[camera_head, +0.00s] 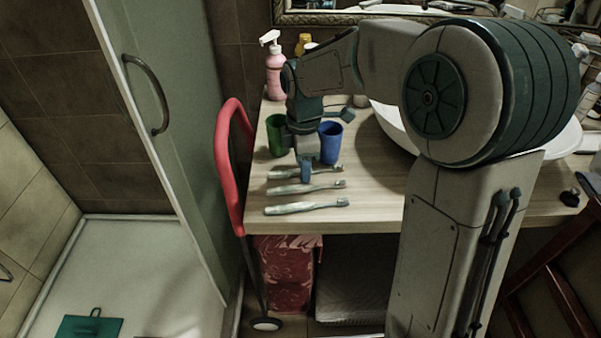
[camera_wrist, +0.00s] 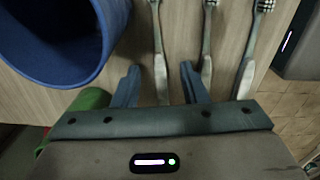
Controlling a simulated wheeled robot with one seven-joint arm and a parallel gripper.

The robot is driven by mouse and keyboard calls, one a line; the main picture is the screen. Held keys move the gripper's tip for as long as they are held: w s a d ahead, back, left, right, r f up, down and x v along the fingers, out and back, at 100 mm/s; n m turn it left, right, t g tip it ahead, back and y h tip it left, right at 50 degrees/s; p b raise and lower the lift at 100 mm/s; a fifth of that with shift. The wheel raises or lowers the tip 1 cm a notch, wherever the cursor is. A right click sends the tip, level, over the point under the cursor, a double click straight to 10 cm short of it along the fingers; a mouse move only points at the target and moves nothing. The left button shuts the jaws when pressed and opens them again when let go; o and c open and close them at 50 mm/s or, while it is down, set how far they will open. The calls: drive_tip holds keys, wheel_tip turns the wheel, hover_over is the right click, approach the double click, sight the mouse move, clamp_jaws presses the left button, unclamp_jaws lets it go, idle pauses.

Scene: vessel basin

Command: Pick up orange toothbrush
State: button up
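Three toothbrushes lie side by side on the wooden counter: a back one (camera_head: 285,173), a middle one (camera_head: 288,190) and a front one (camera_head: 300,207). All look pale grey to bluish, and I cannot make out an orange one. My gripper (camera_head: 306,170) points down over the back of the row. In the wrist view my gripper (camera_wrist: 160,70) is open, with the leftmost toothbrush (camera_wrist: 158,40) lying between its two fingers in the picture. The middle toothbrush (camera_wrist: 207,45) is close to the right finger. The third toothbrush (camera_wrist: 247,65) lies further right.
A blue cup (camera_head: 331,145) stands right beside my gripper and looms large in the wrist view (camera_wrist: 60,75). A green cup (camera_head: 277,137) stands to the left. A pink bottle (camera_head: 275,78) is behind, and a white basin (camera_head: 385,120) is to the right.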

drive_tip(key=shift+f, duration=0.1)
drive_tip(key=shift+c, duration=0.3)
clamp_jaws()
